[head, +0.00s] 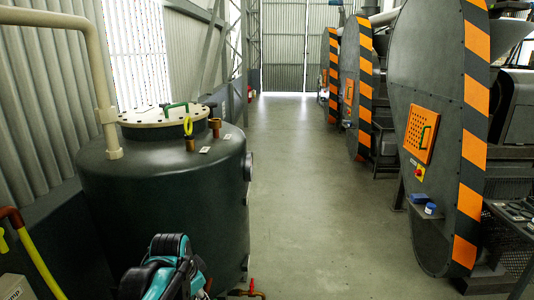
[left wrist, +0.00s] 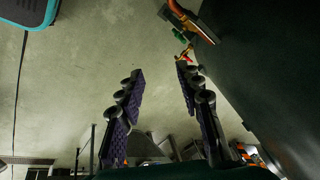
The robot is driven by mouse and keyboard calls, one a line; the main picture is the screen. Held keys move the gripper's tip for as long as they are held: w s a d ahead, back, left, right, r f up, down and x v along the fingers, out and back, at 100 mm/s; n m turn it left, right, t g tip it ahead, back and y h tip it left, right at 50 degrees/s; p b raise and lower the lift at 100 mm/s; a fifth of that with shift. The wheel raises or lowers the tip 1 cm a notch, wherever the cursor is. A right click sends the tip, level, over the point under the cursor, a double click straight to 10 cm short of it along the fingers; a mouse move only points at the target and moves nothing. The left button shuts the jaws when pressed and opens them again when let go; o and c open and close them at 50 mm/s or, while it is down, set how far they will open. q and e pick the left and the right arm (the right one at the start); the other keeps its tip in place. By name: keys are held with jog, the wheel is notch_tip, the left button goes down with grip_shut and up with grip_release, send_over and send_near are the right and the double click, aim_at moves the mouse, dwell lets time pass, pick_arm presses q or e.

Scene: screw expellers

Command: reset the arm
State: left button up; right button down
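My left arm (head: 165,268), teal and black, shows at the bottom of the head view, low in front of the dark tank. Its fingers cannot be made out there. In the left wrist view my left gripper (left wrist: 161,72) has its two dark padded fingers spread apart. Only bare floor shows between them, and it holds nothing. My right gripper is in neither view.
A large dark tank (head: 165,180) with a pale lid stands close at left. A small red-handled valve (head: 252,288) sits low by its base. Orange-striped machines (head: 425,130) line the right side. The grey floor aisle (head: 290,180) between is clear.

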pick_arm(q)
jog(key=s+f+n+t, duration=0.3)
jog(key=s+n, duration=0.5)
jog(key=s, duration=0.9)
jog(key=shift+d+f+n, duration=0.15)
jog(key=shift+d+n, duration=0.15)
